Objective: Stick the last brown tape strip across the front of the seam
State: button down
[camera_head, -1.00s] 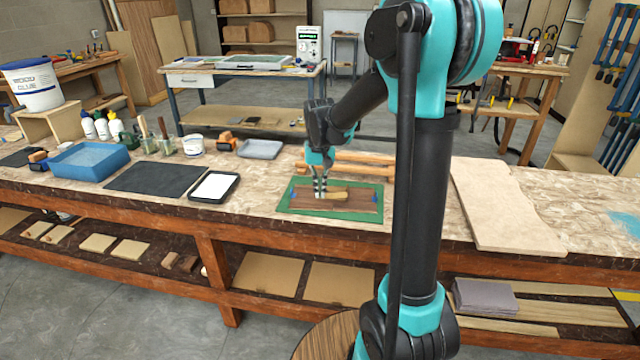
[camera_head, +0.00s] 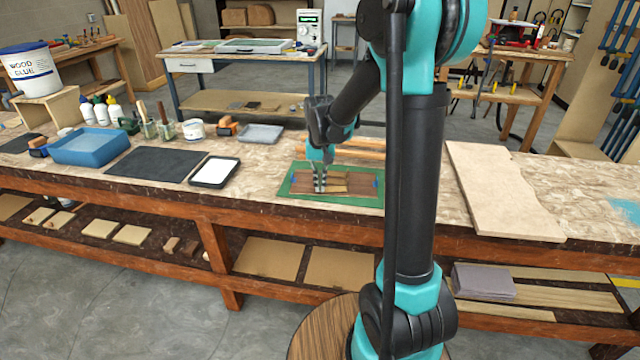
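A dark brown wooden panel (camera_head: 357,188) lies on a green mat (camera_head: 335,200) on the workbench. A lighter tan patch (camera_head: 334,188) shows near its middle, beside my gripper; I cannot tell whether it is tape or bare wood. My gripper (camera_head: 320,188) points down at the panel, left of its middle. The fingers are too small to tell whether they are open or shut, or whether they hold a strip. The seam and any separate brown tape strip cannot be made out clearly. Small blue pieces show at the panel's left and right ends (camera_head: 376,182).
A white-topped black tray (camera_head: 214,171), a black mat (camera_head: 158,163) and a blue bin (camera_head: 90,146) lie to the left. Wooden bars (camera_head: 350,153) lie behind the green mat. A pale board (camera_head: 500,190) lies to the right. My arm hides part of the bench.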

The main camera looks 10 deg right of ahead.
jog(key=shift+f, duration=0.1)
jog(key=c, duration=2.2)
grip_release()
jog(key=o, duration=0.6)
jog(key=shift+c, duration=0.2)
jog(key=shift+o, duration=0.2)
jog(key=o, duration=0.4)
jog(key=shift+o, duration=0.2)
jog(key=shift+r, duration=3)
